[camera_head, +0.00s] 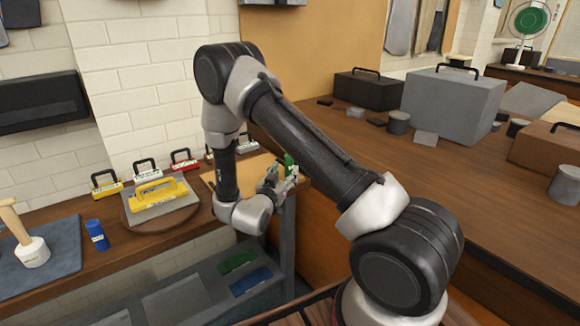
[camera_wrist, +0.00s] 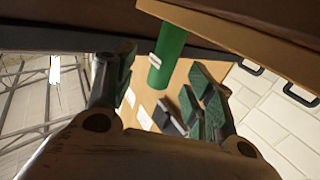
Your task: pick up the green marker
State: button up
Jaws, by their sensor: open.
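The green marker (camera_wrist: 170,50) is a green cylinder with a white label band. In the wrist view it shows at the upper middle, ahead of the gap between my fingers, and its upper end in the picture is cut off by a brown edge. In the head view a green piece (camera_head: 289,160), likely the marker, shows beside my gripper (camera_head: 277,177) by the wooden panel. My gripper (camera_wrist: 163,88) is open, its fingers apart on the left and right of the wrist view. I cannot tell whether a finger touches the marker.
A blue marker (camera_head: 97,235) stands on the left bench, beside a round board with a yellow-handled trowel (camera_head: 158,195). The right wooden counter (camera_head: 345,140) carries grey boxes and blocks. A grey shelf (camera_head: 190,292) is below.

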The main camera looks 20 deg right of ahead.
jog(key=x, duration=0.6)
jog(key=shift+w+a+r, duration=0.1)
jog(key=shift+w, duration=0.15)
jog(key=c, duration=1.1)
